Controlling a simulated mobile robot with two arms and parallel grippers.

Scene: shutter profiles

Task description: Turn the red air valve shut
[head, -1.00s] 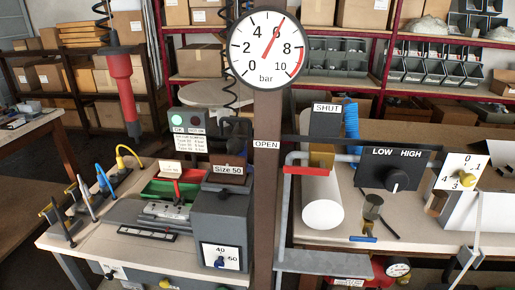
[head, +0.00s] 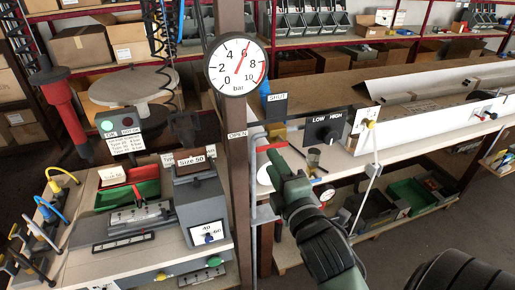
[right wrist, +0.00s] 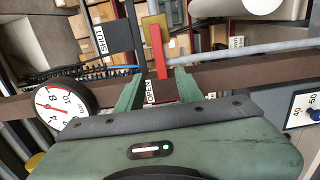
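The red air valve lever (head: 270,147) sits on a brass valve body (right wrist: 154,27) beside the brown post. In the right wrist view, the red lever (right wrist: 158,50) points from the brass body toward the OPEN label (right wrist: 150,92). The SHUT label (head: 277,97) is on a dark plate above the valve. My right gripper (head: 276,158) is at the lever in the head view. In the right wrist view its green fingers (right wrist: 159,75) are apart, with the lever's free end between their tips; I cannot tell whether they touch it. My left gripper is not in view.
A pressure gauge (head: 237,65) on the brown post (head: 238,180) reads about 6 bar. A grey pipe (right wrist: 240,52) runs from the valve. The LOW/HIGH knob box (head: 324,130) stands close to the right. Left is a bench with the Size 50 box (head: 200,205).

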